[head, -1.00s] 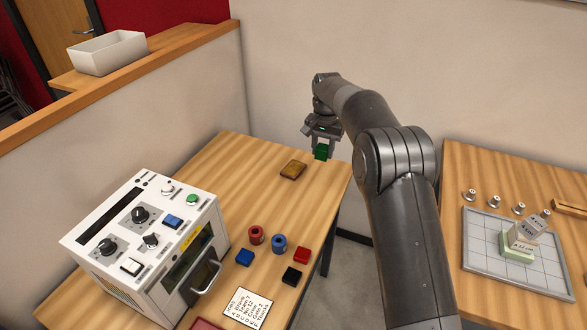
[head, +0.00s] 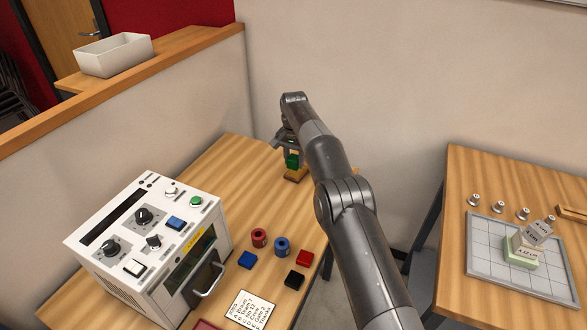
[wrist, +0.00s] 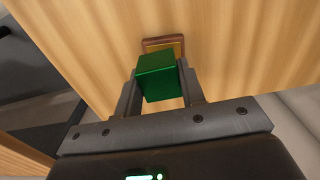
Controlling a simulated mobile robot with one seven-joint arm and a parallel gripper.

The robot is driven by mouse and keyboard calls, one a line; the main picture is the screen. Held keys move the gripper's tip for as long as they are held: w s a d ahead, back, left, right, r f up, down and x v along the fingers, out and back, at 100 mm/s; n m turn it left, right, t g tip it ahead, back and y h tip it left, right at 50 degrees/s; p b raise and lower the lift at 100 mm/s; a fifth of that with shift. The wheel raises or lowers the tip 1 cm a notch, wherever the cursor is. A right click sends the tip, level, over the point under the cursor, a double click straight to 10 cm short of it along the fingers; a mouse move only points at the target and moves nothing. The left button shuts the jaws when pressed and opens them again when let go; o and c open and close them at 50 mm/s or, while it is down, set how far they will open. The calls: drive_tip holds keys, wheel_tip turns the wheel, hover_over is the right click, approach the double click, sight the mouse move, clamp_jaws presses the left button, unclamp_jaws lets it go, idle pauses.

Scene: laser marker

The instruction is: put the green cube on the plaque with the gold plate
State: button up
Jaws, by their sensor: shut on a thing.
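The green cube (head: 292,161) is held between the fingers of my gripper (head: 291,158). In the wrist view the cube (wrist: 157,76) sits between the two fingertips (wrist: 160,88). The plaque (head: 295,175) with the gold plate lies flat on the left table, just below the cube in the head view. In the wrist view the plaque (wrist: 150,44) shows its brown rim and gold face, partly hidden behind the cube. I cannot tell whether the cube touches the plaque.
A white machine (head: 150,235) stands at the table's left. The wood around the plaque is clear. A right table holds a grey grid mat (head: 490,260).

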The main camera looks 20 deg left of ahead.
sight(293, 158)
drive_tip(key=shift+a+f, duration=0.1)
drive_tip(key=shift+f, duration=1.95)
drive_tip(key=shift+f, duration=0.1)
drive_tip(key=o, duration=1.1)
drive_tip(key=shift+r, duration=3.85)
